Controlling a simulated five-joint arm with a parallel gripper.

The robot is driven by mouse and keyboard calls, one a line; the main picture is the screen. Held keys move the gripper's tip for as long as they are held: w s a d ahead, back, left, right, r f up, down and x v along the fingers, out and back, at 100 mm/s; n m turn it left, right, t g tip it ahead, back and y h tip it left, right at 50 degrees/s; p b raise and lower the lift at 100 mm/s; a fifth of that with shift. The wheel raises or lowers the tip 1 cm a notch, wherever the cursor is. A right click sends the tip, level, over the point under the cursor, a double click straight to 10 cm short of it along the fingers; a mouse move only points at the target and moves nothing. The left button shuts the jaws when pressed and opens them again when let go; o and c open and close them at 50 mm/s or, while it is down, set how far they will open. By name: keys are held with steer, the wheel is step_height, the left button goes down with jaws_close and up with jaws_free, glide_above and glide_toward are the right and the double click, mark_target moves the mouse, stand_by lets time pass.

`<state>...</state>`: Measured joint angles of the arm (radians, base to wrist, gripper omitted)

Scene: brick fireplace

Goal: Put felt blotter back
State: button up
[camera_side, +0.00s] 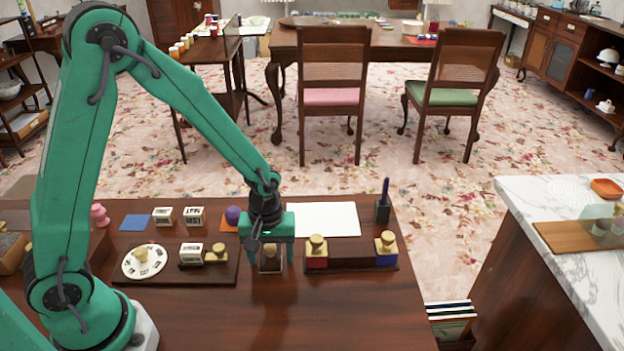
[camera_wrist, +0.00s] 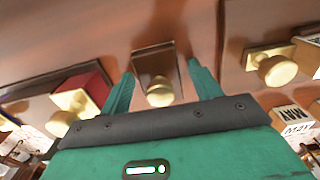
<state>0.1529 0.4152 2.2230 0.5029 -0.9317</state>
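A small dark block with a brass knob (camera_side: 270,264), perhaps the felt blotter, stands on the brown desk. In the wrist view the brass-knobbed block (camera_wrist: 153,64) is between my fingers, with gaps at both sides. My gripper (camera_side: 270,268) is open, pointing down around this block; its fingertips also show in the wrist view (camera_wrist: 160,68). A dark wooden rack (camera_side: 350,257) lies to the right, with a red-based brass-knobbed stamp (camera_side: 317,251) at its left end and a blue-based one (camera_side: 386,248) at its right end. Its middle is bare.
Left of my gripper, a dark tray (camera_side: 215,274) holds a round dial (camera_side: 130,265), a MAY block (camera_side: 190,254) and a brass-knobbed piece. Behind are white paper (camera_side: 328,219), a pen holder (camera_side: 382,211), a purple ball (camera_side: 233,214) and a blue square (camera_side: 134,222). The desk's front is clear.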

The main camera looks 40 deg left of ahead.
mark_target(270, 247)
steer(key=shift+r, duration=0.15)
step_height(270, 247, up, 12)
stand_by(0.9)
stand_by(0.5)
steer(key=s+a+r+m+t, duration=0.2)
steer(key=s+r+m, duration=0.2)
steer(key=s+r, duration=0.2)
steer(key=s+a+r+m+t, duration=0.3)
steer(key=s+r+m, duration=0.2)
steer(key=s+r, duration=0.1)
steer(key=shift+s+a+t, duration=0.2)
steer(key=shift+s+t, duration=0.05)
steer(key=shift+t, duration=0.05)
stand_by(1.3)
